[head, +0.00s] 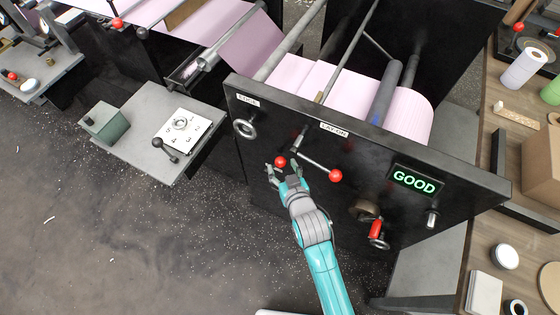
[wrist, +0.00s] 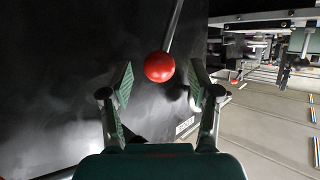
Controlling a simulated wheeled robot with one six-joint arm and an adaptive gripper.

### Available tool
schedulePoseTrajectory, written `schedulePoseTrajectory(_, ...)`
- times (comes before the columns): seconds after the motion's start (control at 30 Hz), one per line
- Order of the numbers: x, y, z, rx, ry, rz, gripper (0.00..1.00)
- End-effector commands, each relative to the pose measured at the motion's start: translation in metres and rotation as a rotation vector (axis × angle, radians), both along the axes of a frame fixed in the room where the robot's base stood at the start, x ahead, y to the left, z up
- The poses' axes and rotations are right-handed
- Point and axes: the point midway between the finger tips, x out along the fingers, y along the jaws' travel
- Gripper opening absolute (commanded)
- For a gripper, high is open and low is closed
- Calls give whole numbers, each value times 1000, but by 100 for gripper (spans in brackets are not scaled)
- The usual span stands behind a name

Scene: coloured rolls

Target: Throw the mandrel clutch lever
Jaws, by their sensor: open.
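A red ball knob (head: 281,161) sits at the front of a black machine panel (head: 250,185). In the wrist view this red knob (wrist: 159,67) lies between the fingertips, on a thin metal rod (wrist: 176,25). My gripper (head: 283,169) is open around the knob; the fingers in the wrist view (wrist: 161,80) show gaps on both sides of it. A second lever (head: 318,163) with a red knob (head: 335,176) slants down to the right beside it. No readable label names the mandrel clutch, so I cannot tell for certain which lever it is.
A grey handwheel (head: 246,129) is on the panel's left. A red-handled crank (head: 376,229) and a green "GOOD" display (head: 415,181) are to the right. Pink web (head: 300,78) runs behind the panel. A grey shelf (head: 130,155) stands left; a wooden bench (head: 510,130) stands right.

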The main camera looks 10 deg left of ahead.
Motion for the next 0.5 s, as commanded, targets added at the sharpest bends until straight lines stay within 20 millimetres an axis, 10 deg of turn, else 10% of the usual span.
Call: schedulePoseTrajectory(0.5, 27, 12, -12, 0, 0, 0, 61)
